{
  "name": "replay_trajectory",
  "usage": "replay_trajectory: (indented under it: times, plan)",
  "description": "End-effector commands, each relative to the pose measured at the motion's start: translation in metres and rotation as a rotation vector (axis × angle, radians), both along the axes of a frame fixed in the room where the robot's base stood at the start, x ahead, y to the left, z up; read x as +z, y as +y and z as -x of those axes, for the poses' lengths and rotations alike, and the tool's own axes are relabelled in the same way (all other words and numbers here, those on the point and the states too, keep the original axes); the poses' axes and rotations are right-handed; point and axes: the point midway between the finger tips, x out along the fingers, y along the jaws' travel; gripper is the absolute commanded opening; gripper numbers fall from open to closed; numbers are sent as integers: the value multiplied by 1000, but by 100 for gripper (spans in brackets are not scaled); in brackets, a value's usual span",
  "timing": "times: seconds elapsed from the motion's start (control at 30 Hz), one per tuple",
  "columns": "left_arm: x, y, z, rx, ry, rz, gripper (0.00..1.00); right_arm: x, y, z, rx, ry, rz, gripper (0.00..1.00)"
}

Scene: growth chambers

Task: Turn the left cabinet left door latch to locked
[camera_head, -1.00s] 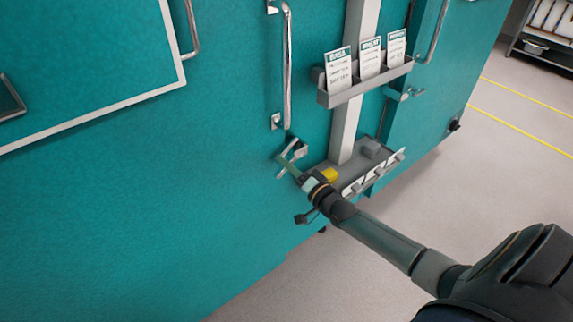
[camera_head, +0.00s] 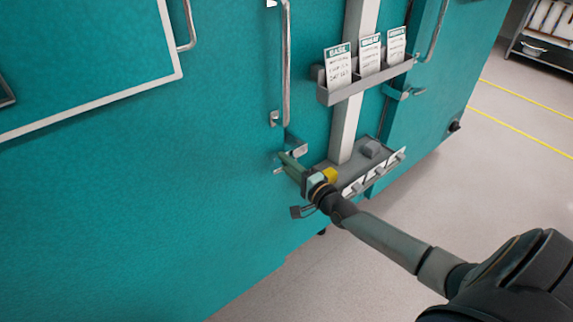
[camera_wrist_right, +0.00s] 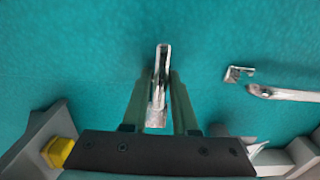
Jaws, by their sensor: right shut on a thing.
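The metal latch (camera_head: 298,150) is low on the teal cabinet door (camera_head: 220,150), just below the long vertical door handle (camera_head: 286,70). My right gripper (camera_head: 288,163) reaches it from the lower right and partly hides it. In the right wrist view the latch lever (camera_wrist_right: 160,75) stands between the two fingers of the gripper (camera_wrist_right: 158,95), which are shut on it. There the lever lies across the direction of the door handle (camera_wrist_right: 285,94), so it is about horizontal on the door. My left gripper is not in view.
A grey tray (camera_head: 345,178) with a yellow block (camera_head: 329,175) is right beside my gripper. A card holder (camera_head: 365,83) with three cards is above it on a white post (camera_head: 345,125). A padlock-like grey piece (camera_head: 300,211) hangs below. Floor (camera_head: 480,180) is free at the right.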

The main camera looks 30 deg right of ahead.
Motion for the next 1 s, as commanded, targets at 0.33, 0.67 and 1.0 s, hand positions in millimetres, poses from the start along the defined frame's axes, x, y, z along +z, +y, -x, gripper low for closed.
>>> replay_trajectory:
  times: [0.33, 0.67, 1.0]
  plan:
    - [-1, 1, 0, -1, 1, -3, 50, 0, 0, 0, 0, 1, -11, 0]
    - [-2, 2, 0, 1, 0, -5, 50, 0, 0, 0, 0, 1, -9, 54]
    - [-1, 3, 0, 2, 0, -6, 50, 0, 0, 2, 0, 2, -8, 57]
